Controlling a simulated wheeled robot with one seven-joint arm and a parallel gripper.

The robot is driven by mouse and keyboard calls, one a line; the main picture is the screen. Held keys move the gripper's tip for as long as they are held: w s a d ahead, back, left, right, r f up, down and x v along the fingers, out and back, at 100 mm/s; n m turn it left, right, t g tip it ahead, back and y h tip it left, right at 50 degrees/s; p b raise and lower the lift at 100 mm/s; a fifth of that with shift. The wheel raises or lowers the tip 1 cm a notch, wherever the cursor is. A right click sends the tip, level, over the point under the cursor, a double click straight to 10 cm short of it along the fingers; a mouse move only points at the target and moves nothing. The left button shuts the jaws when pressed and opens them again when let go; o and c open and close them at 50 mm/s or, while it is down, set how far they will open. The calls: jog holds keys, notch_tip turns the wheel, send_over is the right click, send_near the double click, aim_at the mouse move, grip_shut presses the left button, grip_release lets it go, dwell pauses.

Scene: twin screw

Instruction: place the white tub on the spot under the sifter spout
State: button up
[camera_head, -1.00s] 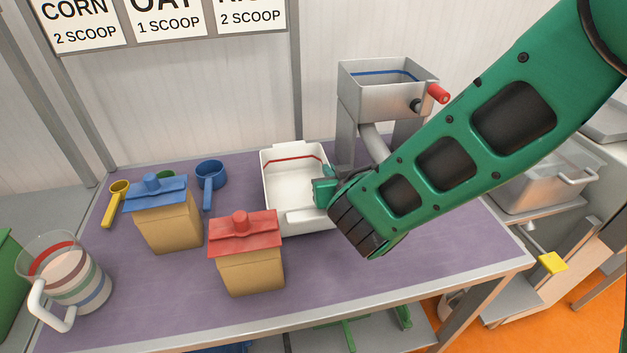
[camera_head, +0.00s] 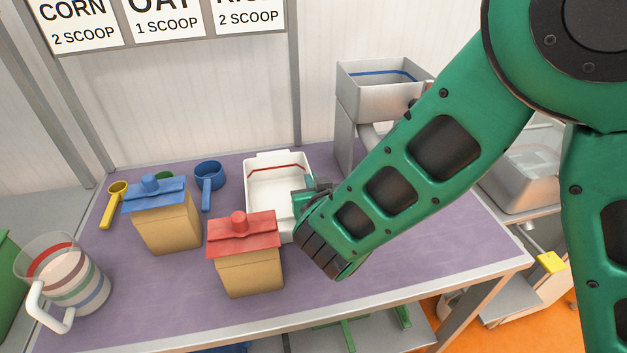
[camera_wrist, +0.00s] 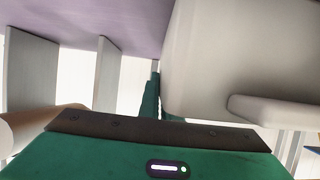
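The white tub (camera_head: 272,178), with a red line around its inside, is on the purple table, left of the sifter (camera_head: 372,95). The red-lidded box covers its front left part and my arm its right side. My gripper (camera_head: 306,198) is at the tub's right wall. In the wrist view the tub's outer wall (camera_wrist: 230,60) and end lip (camera_wrist: 275,110) fill the upper right. Green finger parts (camera_wrist: 153,95) lie close along the wall's left edge. Whether the fingers grip the wall or only press it is hidden. My arm covers most of the spout and the spot under it.
The red-lidded box (camera_head: 247,265) stands close at the tub's front left. A blue-lidded box (camera_head: 168,225), a blue scoop (camera_head: 209,177), a yellow scoop (camera_head: 115,200) and a striped jug (camera_head: 75,280) are further left. The table's front right is clear.

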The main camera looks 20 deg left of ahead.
jog(key=o, duration=0.3)
jog(key=shift+r, duration=0.15)
